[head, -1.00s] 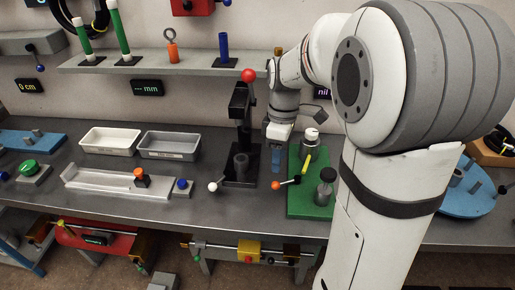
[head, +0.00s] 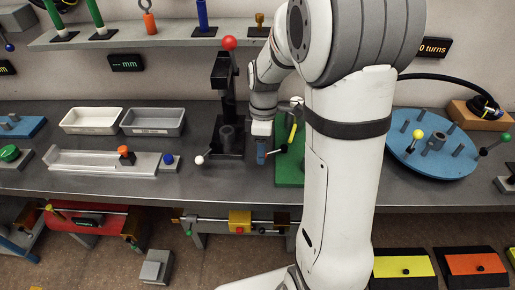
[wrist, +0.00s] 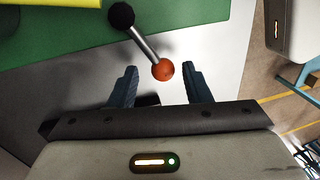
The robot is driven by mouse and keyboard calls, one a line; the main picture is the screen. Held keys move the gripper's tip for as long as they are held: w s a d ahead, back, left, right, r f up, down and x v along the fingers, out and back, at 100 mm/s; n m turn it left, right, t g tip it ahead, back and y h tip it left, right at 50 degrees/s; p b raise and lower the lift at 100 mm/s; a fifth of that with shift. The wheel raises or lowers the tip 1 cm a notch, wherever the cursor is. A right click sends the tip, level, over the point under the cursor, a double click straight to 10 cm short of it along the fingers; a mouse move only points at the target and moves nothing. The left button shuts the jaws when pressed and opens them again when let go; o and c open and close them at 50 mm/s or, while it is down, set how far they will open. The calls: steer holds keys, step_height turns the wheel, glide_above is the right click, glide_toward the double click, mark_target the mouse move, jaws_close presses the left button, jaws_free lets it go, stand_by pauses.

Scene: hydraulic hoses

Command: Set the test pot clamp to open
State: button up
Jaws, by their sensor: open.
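A lever with an orange ball (wrist: 163,70) stands at the edge of the green plate (wrist: 50,32). Its metal rod runs up to a black hub (wrist: 121,15). No label shows that this is the test pot clamp. My gripper (wrist: 160,76) is open, with one blue finger on each side of the orange ball and gaps showing. In the head view, my gripper (head: 262,153) is low at the left edge of the green plate (head: 289,172). The ball is hidden there by the gripper, and my arm covers most of the plate.
A black press with a red ball (head: 229,43) and a white-ball lever (head: 200,160) stands close left of my gripper. A blue round plate (head: 430,165) with pegs is on the right.

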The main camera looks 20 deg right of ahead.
jaws_close()
stand_by(0.3)
steer(key=shift+a, duration=0.3)
steer(key=shift+d, duration=0.15)
